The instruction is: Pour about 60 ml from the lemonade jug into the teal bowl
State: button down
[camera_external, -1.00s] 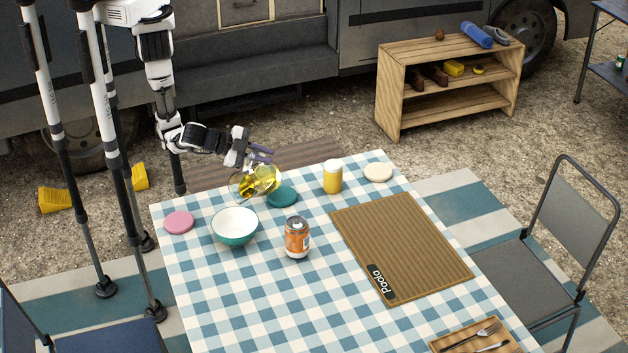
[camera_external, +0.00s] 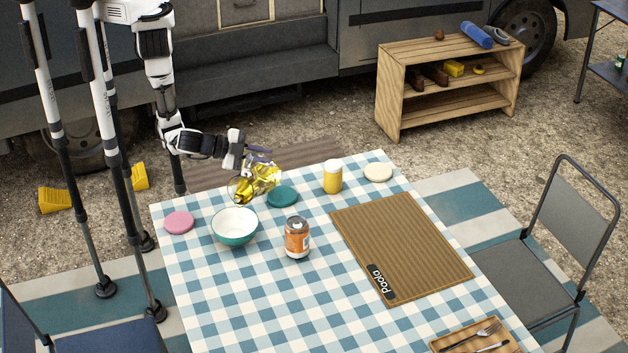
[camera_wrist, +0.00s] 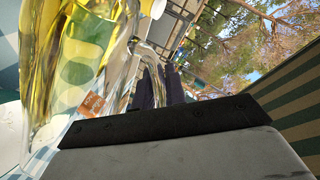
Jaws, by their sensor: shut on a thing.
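The lemonade jug (camera_external: 262,180) is clear with yellow liquid. My gripper (camera_external: 258,158) is shut on it and holds it in the air near the table's far left corner. The jug is tilted steeply, its mouth to the lower left, over the far rim of the teal bowl (camera_external: 234,237). The bowl is white inside and stands upright; I cannot make out any liquid in it. In the wrist view the jug (camera_wrist: 85,60) fills the left side, with its clear handle at the dark fingers. Whether a stream is falling is too small to tell.
An orange can (camera_external: 297,238) stands right of the bowl. A pink disc (camera_external: 179,222) lies left of it and a teal disc (camera_external: 283,196) under the jug's right side. A yellow glass (camera_external: 333,177), a cream disc (camera_external: 378,172) and a brown mat (camera_external: 400,245) are farther right.

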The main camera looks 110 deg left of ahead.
jog(key=shift+d+r, duration=0.1)
jog(key=shift+r, duration=0.05)
jog(key=shift+d, duration=0.25)
jog(key=shift+d+m+y, duration=0.3)
jog(key=shift+d, duration=0.05)
dwell(1.8)
